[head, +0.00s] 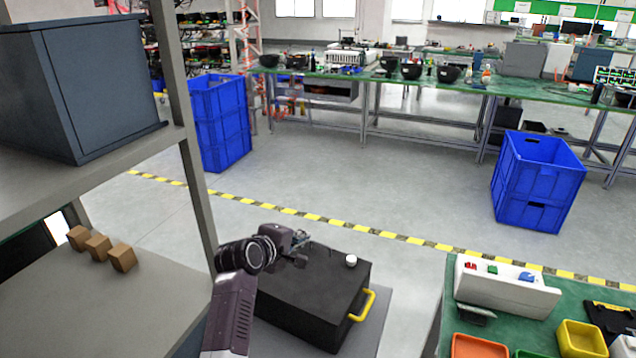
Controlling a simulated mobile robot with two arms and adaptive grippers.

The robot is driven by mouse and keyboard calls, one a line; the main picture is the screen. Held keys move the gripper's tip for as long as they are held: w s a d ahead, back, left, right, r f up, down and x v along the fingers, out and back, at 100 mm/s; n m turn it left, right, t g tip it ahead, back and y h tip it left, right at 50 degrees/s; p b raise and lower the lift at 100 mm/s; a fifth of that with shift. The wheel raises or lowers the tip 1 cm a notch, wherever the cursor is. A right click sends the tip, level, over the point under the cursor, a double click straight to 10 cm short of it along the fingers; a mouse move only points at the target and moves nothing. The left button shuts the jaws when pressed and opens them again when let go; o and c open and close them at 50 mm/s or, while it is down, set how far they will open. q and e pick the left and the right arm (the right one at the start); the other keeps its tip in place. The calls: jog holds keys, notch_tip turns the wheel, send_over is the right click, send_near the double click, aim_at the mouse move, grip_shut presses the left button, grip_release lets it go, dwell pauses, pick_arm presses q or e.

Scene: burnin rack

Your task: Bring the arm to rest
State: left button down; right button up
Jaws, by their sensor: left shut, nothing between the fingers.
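My left arm rises from the bottom of the head view and bends at a dark joint. My left gripper (302,239) is at its end, in front of the far left part of a black case (312,292) with a yellow handle. The gripper is shut and holds nothing. It is small in the picture, and I cannot tell its height over the case. My right gripper is not in view.
A grey rack (196,195) stands at left, with a dark cabinet (95,85) and small brown blocks (97,247) on its shelves. A green table (540,312) with colored bins is at lower right. Blue crates (538,180) stand beyond.

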pick_arm(q)
jog(key=s+a+f+m+g+y, duration=0.1)
jog(key=s+a+f+m+g, duration=0.2)
jog(key=s+f, duration=0.55)
jog(key=s+a+f+m+g+y, duration=0.15)
jog(key=s+a+f+m, duration=0.35)
jog(key=s, duration=0.7)
jog(key=s+a+f+m+g+y, duration=0.15)
jog(key=s+m, duration=0.25)
jog(key=s, duration=0.9)
jog(key=s+a+f+m+g+y, duration=0.1)
jog(key=s+a+m+g, duration=0.15)
jog(key=s, duration=1.15)
notch_tip(320, 180, down, 27)
jog(key=s, duration=0.3)
jog(key=s+a+f+m+g, duration=0.1)
jog(key=s+a+f+g, duration=0.1)
jog(key=s+f, duration=1.3)
jog(key=shift+s+a, duration=0.5)
jog(key=shift+s, duration=0.15)
